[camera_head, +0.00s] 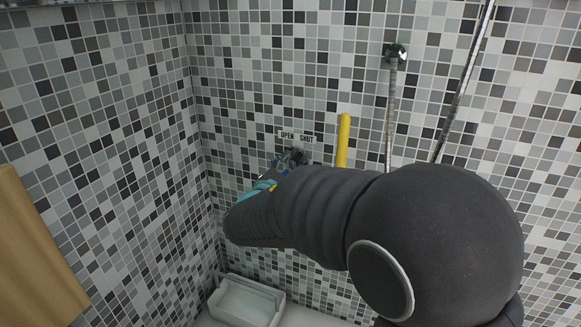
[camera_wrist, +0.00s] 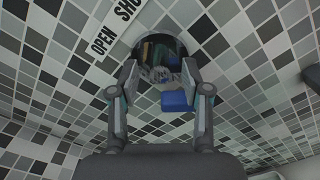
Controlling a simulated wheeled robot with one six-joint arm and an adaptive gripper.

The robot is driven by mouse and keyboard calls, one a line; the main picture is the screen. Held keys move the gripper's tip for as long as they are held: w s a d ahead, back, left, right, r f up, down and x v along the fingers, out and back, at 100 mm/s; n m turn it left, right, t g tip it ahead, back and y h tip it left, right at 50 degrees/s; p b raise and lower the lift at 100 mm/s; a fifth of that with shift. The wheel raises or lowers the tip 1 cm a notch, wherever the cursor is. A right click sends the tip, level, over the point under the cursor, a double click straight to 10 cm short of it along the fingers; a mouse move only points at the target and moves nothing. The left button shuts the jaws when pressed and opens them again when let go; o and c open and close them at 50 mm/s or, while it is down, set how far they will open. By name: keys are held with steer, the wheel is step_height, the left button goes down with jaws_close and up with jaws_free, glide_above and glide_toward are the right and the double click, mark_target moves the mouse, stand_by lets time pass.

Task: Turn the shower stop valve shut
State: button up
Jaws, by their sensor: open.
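The shower stop valve shows in the wrist view as a shiny round chrome body (camera_wrist: 160,46) with a blue part (camera_wrist: 177,101) below it, likely its handle. In the head view the valve (camera_head: 298,155) is a small dark round fitting on the tiled wall, under a white OPEN SHUT label (camera_head: 297,136). My gripper (camera_wrist: 160,70) is open. Its two fingertips are on either side of the chrome body's lower part, with the blue part between the fingers. I cannot tell whether they touch. In the head view my arm hides most of the gripper and the handle.
A yellow upright bar (camera_head: 343,140) stands by the wall right of the valve, its lower end hidden by my arm. A hose fitting (camera_head: 395,54) and metal hoses are further right. A tan towel (camera_head: 35,245) is at left. A pale tray (camera_head: 245,302) sits low in the corner.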

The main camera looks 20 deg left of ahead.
steer(key=shift+c, duration=0.3)
jaws_close()
steer(key=shift+r+n, duration=0.1)
steer(key=shift+n, duration=0.3)
steer(key=n+p, duration=0.2)
steer(key=n, duration=0.1)
steer(key=shift+r+n+p, duration=0.1)
steer(key=shift+n+p, duration=0.3)
steer(key=n+p, duration=0.3)
steer(key=n, duration=0.1)
steer(key=shift+n, duration=0.3)
steer(key=n+p, duration=0.5)
steer(key=shift+r, duration=0.1)
steer(key=shift+a+n+p, duration=0.1)
steer(key=shift+n+p, duration=1.45)
steer(key=shift+n, duration=0.15)
steer(key=shift+f+n, duration=0.2)
steer(key=shift+n, duration=0.1)
